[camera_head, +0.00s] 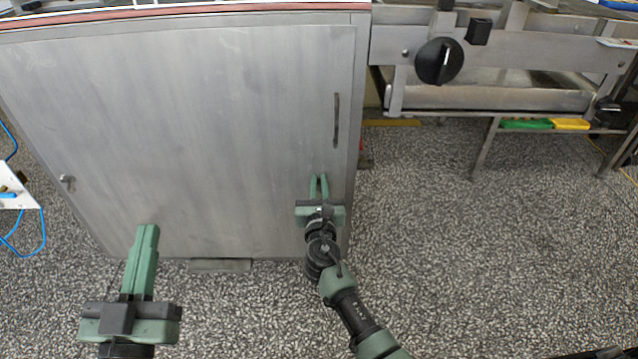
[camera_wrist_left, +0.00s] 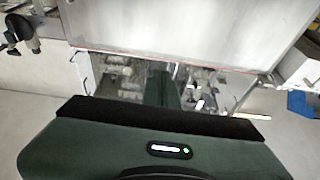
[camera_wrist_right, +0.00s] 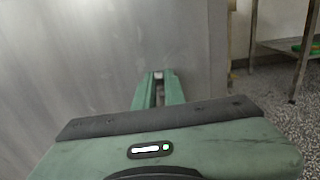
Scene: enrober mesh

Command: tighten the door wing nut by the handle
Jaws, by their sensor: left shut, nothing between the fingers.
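The grey metal door (camera_head: 190,130) fills the left of the head view. Its dark vertical handle (camera_head: 336,120) is near the right edge. My left gripper (camera_head: 147,228) is shut and empty, low in front of the door.
A metal machine frame with a black knob (camera_head: 439,61) stands to the right. Green (camera_head: 526,124) and yellow (camera_head: 569,124) items lie on its lower rail. A white box with blue cables (camera_head: 20,190) is at the left edge. The speckled floor (camera_head: 470,260) is clear at right.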

